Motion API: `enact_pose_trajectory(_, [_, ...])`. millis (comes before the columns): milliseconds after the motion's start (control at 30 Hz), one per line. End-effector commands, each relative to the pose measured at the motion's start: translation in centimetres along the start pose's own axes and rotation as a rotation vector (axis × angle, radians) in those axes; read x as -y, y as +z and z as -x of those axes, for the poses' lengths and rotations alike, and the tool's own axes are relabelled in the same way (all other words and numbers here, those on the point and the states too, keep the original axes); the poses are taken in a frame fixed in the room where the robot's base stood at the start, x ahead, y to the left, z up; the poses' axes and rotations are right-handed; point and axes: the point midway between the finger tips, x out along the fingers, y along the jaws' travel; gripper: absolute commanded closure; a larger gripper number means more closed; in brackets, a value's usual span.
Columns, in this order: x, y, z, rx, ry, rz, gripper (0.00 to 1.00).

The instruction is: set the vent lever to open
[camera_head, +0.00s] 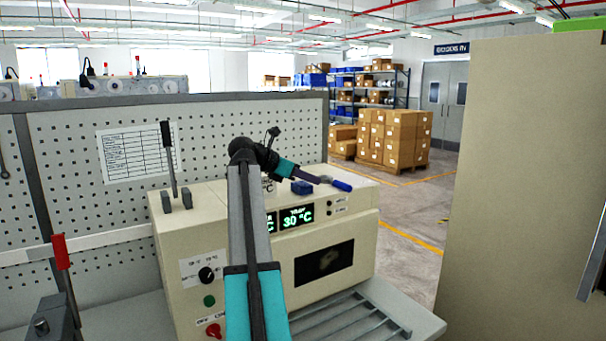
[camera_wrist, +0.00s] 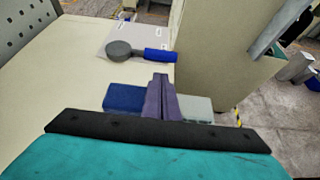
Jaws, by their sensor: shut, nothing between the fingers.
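The vent lever appears to be the blue-handled lever (camera_head: 341,185) on the right part of the cream machine's top. In the wrist view this lever (camera_wrist: 150,56) has a round grey hub at left and its blue handle pointing right, lying flat on a pale plate with small labels. My gripper (camera_head: 320,180) is over the machine top, close to the lever in the head view. In the wrist view my gripper's purple fingers (camera_wrist: 160,90) are shut and empty, on the near side of the handle, with a visible gap to it. The label wording is too small to read.
A blue block (camera_wrist: 124,98) and a grey block (camera_wrist: 196,104) show either side of my fingers. The cream machine (camera_head: 185,250) has a 30 °C display (camera_head: 297,218). A black-handled upright lever (camera_head: 168,150) stands at its left. A tall beige panel (camera_head: 515,180) is at right.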

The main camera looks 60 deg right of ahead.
Motion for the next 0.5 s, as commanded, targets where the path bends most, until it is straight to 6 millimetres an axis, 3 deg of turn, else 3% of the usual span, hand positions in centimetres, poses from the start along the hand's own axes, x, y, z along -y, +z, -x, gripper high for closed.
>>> enact_pose_trajectory(500, [-0.1, 0.8, -6.9, -0.001, 0.001, 0.002, 1.00])
